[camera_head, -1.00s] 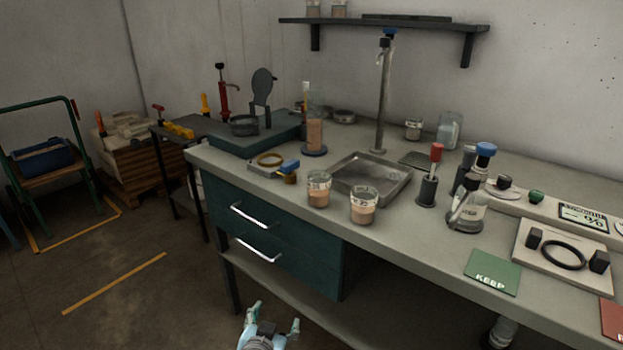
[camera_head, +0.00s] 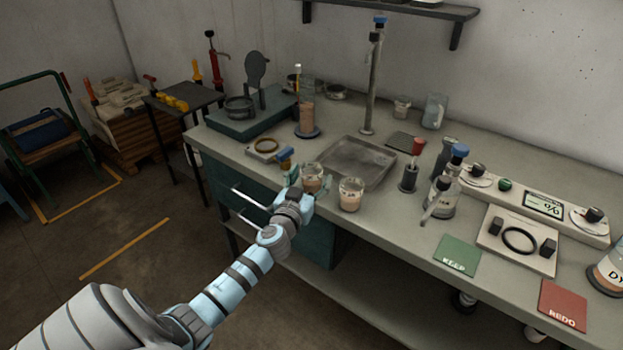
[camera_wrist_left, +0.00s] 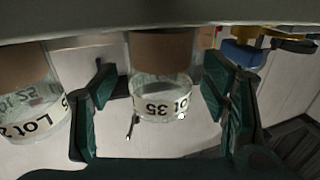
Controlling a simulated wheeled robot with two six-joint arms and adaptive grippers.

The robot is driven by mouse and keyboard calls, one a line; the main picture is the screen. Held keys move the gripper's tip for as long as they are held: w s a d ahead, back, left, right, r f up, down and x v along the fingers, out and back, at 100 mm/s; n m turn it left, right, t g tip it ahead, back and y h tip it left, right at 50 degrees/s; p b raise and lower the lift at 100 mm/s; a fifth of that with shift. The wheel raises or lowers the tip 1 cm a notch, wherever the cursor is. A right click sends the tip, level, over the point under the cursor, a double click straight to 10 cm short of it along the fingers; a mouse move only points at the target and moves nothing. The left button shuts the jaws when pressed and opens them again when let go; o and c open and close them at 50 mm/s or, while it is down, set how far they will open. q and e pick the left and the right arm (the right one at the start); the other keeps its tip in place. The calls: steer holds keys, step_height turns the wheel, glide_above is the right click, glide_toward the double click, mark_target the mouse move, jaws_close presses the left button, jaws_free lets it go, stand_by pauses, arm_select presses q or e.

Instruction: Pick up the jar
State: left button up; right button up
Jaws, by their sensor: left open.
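Two clear jars of pinkish-brown powder stand near the bench's front edge, a left jar (camera_head: 313,178) and a right jar (camera_head: 351,194). My left gripper (camera_head: 298,186) is open at the left jar, with its fingers to either side and partly hiding it. The other labelled jar (camera_wrist_left: 35,105) is at the picture's left, outside the fingers. My right gripper is not in view.
A metal tray (camera_head: 352,163) lies behind the jars. A blue-and-brass item (camera_head: 285,158) is close to the left of my gripper.

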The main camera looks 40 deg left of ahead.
arm_select(q)
steer(key=shift+w+a+f, duration=0.1)
steer(key=shift+w+a, duration=0.15)
steer(key=shift+w, duration=0.4)
steer(key=c, duration=1.3)
